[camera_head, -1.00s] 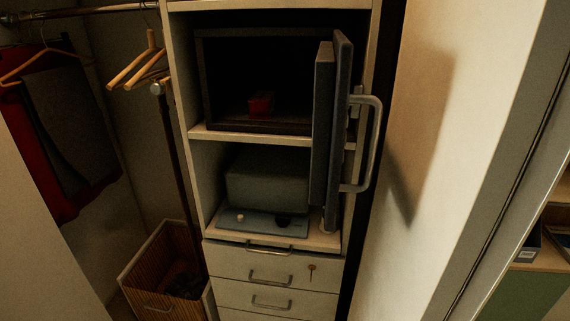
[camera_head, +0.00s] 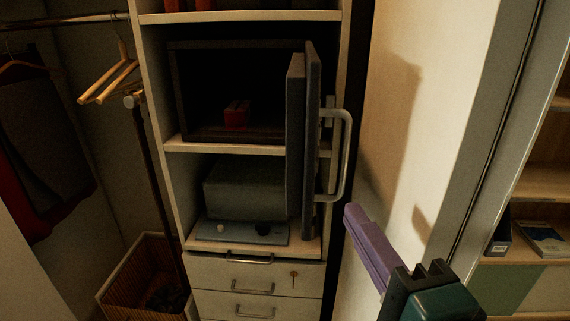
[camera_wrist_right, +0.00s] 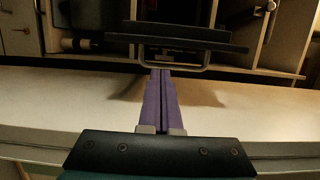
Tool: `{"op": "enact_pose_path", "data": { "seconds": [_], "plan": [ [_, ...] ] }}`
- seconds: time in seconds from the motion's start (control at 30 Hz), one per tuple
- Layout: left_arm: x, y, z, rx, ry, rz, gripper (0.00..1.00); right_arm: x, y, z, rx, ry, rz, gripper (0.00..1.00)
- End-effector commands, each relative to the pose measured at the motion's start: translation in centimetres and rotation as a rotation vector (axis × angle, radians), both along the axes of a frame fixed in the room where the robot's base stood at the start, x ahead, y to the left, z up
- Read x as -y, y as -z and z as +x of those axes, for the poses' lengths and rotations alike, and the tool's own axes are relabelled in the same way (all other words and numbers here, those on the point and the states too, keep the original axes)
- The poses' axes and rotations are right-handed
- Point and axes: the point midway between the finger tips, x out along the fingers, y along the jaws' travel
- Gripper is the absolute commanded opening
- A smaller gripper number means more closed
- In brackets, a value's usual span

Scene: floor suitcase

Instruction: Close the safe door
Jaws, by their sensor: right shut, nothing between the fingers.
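The safe (camera_head: 174,95) is a dark box in the upper compartment of a light cabinet. Its door (camera_head: 312,140) is a thick dark slab that stands wide open at the right, edge toward me. A silver bar handle (camera_head: 347,155) is on the door's right side. My right gripper (camera_head: 350,210) has purple fingers, shut and empty, just below and right of the handle in the head view. In the right wrist view the fingertips (camera_wrist_right: 160,72) appear close to the handle bar (camera_wrist_right: 185,67), below the door (camera_wrist_right: 190,37); I cannot tell whether they touch. My left gripper is not in view.
A red item (camera_head: 237,117) is inside the safe. A grey box (camera_head: 243,190) sits on the shelf below, with drawers (camera_head: 255,280) under it. A pale wall panel (camera_head: 420,150) stands close right of the door. Hangers (camera_head: 108,82) and a basket (camera_head: 120,280) are at the left.

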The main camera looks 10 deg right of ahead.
Motion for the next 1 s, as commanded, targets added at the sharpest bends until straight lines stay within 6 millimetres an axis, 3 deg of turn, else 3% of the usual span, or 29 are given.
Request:
{"op": "enact_pose_path", "data": {
  "seconds": [0.3, 0.5, 1.0],
  "plan": [
    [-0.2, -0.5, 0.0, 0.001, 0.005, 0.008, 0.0, 0.0, -0.2, 5.9, 0.003, -0.002, -0.004, 0.0],
    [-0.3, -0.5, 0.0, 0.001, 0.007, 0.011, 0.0, 0.1, -0.1, 8.2, 0.002, -0.002, -0.005, 0.0],
    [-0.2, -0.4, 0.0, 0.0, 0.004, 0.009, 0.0, 0.1, -0.1, 8.8, 0.001, -0.002, -0.005, 0.0]
  ]
}}
